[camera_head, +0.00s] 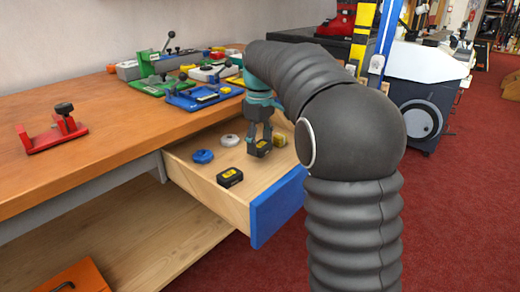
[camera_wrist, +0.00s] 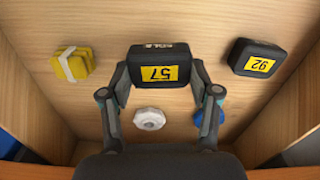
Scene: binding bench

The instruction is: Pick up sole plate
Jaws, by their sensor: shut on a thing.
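The sole plate is a black block (camera_wrist: 158,70) with a yellow label reading 57 and lettering on its edge that looks like SOLE. In the wrist view my gripper (camera_wrist: 160,88) has one finger on each side of it and is shut on it. In the head view the block (camera_head: 259,151) is below my gripper (camera_head: 257,138), inside the open drawer (camera_head: 215,184). I cannot tell whether it touches the drawer floor.
A second black block (camera_wrist: 258,58), labelled 92, lies in the drawer. A yellow block (camera_wrist: 75,63), a white knob (camera_wrist: 149,118) and a blue knob (camera_wrist: 208,117) lie there too. The bench (camera_head: 105,135) carries a red fixture (camera_head: 52,133) and blue fixture (camera_head: 203,96).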

